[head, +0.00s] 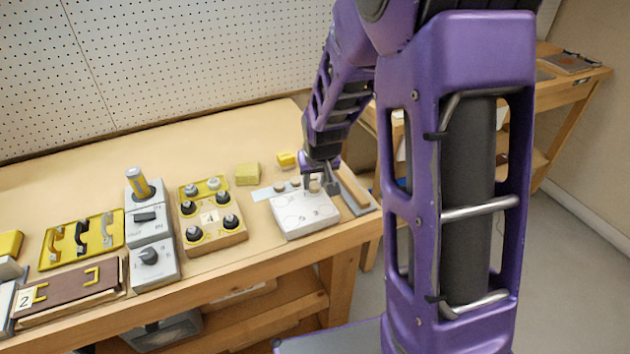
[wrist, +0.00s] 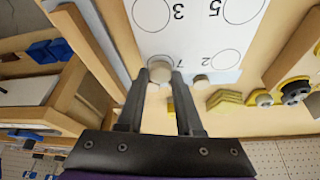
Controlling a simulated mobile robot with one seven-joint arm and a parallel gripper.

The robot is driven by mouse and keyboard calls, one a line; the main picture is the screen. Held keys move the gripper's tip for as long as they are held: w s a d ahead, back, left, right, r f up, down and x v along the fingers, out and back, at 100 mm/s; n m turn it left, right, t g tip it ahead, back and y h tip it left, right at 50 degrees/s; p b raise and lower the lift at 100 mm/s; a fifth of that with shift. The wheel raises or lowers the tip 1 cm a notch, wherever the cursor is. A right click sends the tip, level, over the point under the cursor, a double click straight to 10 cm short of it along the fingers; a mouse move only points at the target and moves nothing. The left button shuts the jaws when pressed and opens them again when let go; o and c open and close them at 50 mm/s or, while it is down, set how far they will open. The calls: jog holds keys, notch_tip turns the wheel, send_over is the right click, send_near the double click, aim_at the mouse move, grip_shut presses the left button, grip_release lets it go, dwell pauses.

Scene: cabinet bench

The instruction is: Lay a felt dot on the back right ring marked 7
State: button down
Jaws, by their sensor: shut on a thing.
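The white board (head: 303,222) carries several printed rings with numbers, and its ring side also shows in the wrist view (wrist: 190,30). The 7 is printed beside the back right ring (wrist: 187,62), which is partly hidden by my fingers and a dot. My gripper (wrist: 160,78) is shut on a pale round felt dot (wrist: 160,70). The held dot is over or at the back right ring; I cannot tell whether it touches the board. In the head view my gripper (head: 321,187) is at the board's back right. Another dot (wrist: 201,79) sits near the board's back edge.
A wooden bar (head: 354,188) is close on the right, near the bench edge. A yellow box with black knobs (head: 211,220) stands left.

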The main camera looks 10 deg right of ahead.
jog(key=shift+f+b, duration=0.3)
dwell(0.5)
jog(key=shift+c, duration=1.2)
grip_release()
jog(key=shift+r, duration=0.1)
jog(key=shift+r+p, duration=2.4)
jog(key=shift+r, duration=1)
jog(key=shift+w, duration=0.1)
